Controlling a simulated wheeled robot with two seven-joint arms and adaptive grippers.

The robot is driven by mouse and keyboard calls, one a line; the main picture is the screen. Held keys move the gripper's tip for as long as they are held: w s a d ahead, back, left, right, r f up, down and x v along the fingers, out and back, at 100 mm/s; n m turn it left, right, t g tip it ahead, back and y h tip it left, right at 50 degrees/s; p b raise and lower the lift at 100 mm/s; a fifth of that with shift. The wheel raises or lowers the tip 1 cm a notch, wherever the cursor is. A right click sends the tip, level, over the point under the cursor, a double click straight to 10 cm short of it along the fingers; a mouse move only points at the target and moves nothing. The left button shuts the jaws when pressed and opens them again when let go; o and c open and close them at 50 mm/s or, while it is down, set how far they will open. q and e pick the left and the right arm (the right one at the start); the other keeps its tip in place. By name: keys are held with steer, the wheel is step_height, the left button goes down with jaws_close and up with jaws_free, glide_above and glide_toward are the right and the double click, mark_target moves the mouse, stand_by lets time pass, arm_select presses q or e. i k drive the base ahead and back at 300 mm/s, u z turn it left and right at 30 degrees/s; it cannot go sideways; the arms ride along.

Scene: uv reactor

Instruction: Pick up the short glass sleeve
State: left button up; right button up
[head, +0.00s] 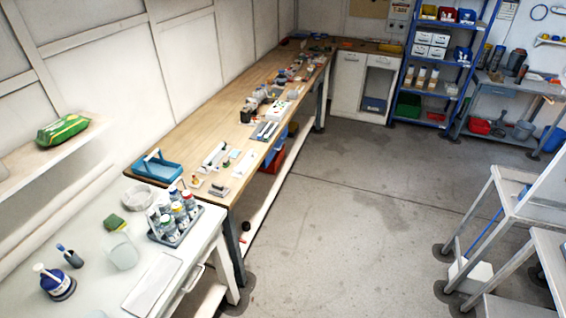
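I cannot make out the short glass sleeve for certain in the head view. Many small items lie along the long wooden bench (200,105), too small to tell apart at this distance. Pale, elongated items (214,154) lie near the bench's close end, and I cannot tell whether any is glass. A translucent cup-like vessel (121,251) stands on the white table (95,215) at the lower left. Neither of my grippers shows in the view.
A rack of capped bottles (174,222) and a blue tray (157,166) stand at the left. A blue shelf rack (436,65) is at the back, and grey-topped tables (478,228) at the right. The grey floor (350,190) between is clear.

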mark_target(218, 149)
steer(key=u, duration=0.2)
steer(key=k, duration=0.25)
steer(key=z, duration=0.75)
steer(key=i, duration=1.3)
steer(key=u, duration=1.4)
steer(key=i, duration=0.75)
steer(key=u, duration=0.85)
